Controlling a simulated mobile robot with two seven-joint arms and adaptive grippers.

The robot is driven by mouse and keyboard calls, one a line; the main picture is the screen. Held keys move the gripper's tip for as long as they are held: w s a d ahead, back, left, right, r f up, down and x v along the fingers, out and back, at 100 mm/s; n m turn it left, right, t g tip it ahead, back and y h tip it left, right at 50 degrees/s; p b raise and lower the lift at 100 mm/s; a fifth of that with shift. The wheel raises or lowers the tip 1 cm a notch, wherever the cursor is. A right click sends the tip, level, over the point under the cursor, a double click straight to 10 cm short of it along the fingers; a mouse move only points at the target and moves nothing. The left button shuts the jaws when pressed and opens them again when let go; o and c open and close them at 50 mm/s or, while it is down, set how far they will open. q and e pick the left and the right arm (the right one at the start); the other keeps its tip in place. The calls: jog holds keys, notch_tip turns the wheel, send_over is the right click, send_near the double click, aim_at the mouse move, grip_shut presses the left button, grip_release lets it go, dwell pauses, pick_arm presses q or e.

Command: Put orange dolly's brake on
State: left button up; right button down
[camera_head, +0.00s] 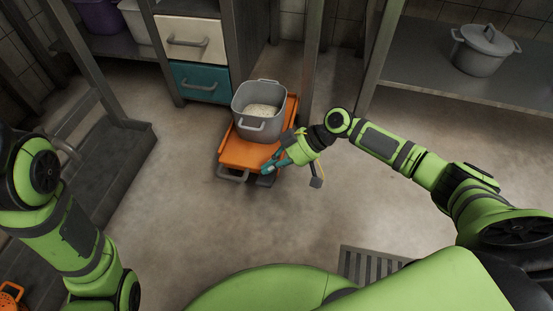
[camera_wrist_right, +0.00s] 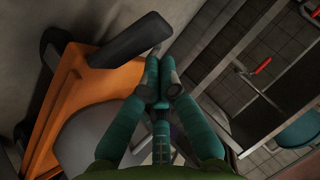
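The orange dolly (camera_head: 240,153) stands on the floor in front of the drawers, with a grey two-handled pot (camera_head: 258,126) on it. A dark pedal-like bar (camera_head: 266,181) sticks out at its front right corner. In the right wrist view a dark bar (camera_wrist_right: 130,40) projects beside the orange body (camera_wrist_right: 75,95). My right gripper (camera_head: 268,168) is at that corner, just above the bar. In the wrist view its teal fingertips (camera_wrist_right: 160,72) are together, with nothing seen between them, close to the bar's end. Whether they touch it I cannot tell. My left gripper is out of view.
A drawer cabinet (camera_head: 198,85) stands behind the dolly. A shelf with a lidded pot (camera_head: 482,50) is at the right. A small lever-like piece (camera_head: 316,182) shows beside my right forearm. A floor grate (camera_head: 368,264) lies in front; the floor between is clear.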

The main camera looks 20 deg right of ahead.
jog(key=shift+s+a+f, duration=0.1)
jog(key=shift+f, duration=0.25)
jog(key=shift+s+a+p, duration=0.1)
jog(key=shift+s+p, duration=0.05)
jog(key=shift+p, duration=0.25)
jog(key=shift+t, duration=0.3)
